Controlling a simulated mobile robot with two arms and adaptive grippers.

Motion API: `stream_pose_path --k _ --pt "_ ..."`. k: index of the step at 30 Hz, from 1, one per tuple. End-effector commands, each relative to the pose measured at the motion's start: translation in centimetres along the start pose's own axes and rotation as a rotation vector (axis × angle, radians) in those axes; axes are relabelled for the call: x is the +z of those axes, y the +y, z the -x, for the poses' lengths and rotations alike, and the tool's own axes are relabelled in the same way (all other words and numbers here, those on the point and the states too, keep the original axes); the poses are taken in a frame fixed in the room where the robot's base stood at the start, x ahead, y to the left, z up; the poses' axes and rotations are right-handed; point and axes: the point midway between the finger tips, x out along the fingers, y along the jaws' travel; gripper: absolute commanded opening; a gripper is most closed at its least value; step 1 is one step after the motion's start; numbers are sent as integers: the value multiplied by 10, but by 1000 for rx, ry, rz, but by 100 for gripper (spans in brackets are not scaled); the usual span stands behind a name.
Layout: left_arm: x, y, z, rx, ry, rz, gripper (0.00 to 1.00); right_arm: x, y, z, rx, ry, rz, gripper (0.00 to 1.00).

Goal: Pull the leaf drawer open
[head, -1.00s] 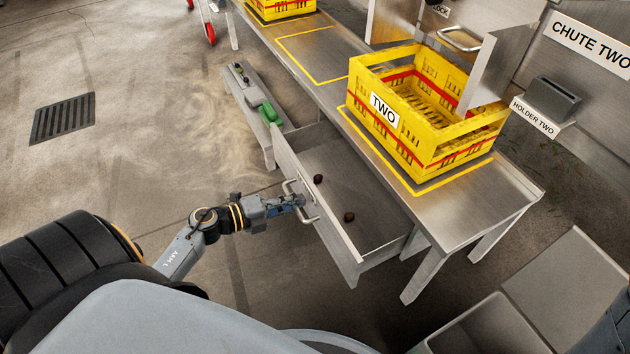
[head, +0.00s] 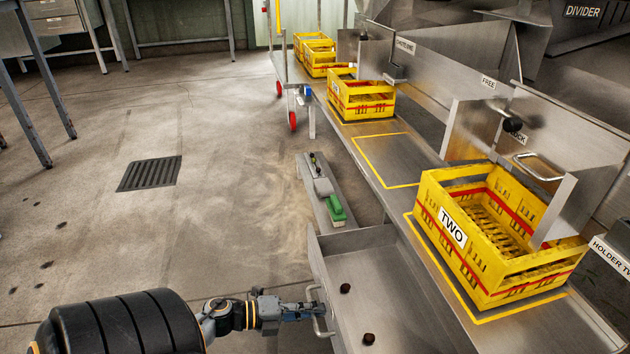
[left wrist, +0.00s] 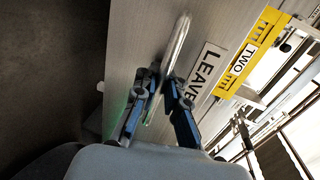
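The metal leaf drawer (head: 385,290) stands open under the bench in the head view, with two small dark brown lumps (head: 345,288) on its floor. Its front, labelled "LEAVE…" (left wrist: 201,80), fills the middle of the left wrist view. My left gripper (head: 306,312) is at the drawer's bar handle (head: 321,318). In the left wrist view the two fingers of this gripper (left wrist: 162,80) are closed around the handle bar (left wrist: 178,45). My right gripper is not in view.
A yellow crate marked TWO (head: 503,232) stands on the metal bench (head: 375,160), above and right of the drawer. A low shelf (head: 312,192) holding a green-and-grey tool lies beyond the drawer. The floor (head: 230,230) to the left is mostly clear, with a drain grate (head: 150,173).

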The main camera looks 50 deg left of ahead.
Motion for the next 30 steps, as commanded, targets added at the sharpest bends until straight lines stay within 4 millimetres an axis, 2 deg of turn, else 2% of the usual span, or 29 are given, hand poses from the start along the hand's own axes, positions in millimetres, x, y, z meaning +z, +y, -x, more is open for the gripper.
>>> stream_pose_path --k 10,14,17,24,30 --pt "0 0 0 0 0 0 20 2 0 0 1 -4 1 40" --pt "0 0 9 1 -2 0 20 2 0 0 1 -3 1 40" --pt "0 1 25 4 -1 1 20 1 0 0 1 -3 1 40" --pt "0 1 77 4 0 1 20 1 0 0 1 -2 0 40" --pt "0 0 109 1 0 1 20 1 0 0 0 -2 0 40"
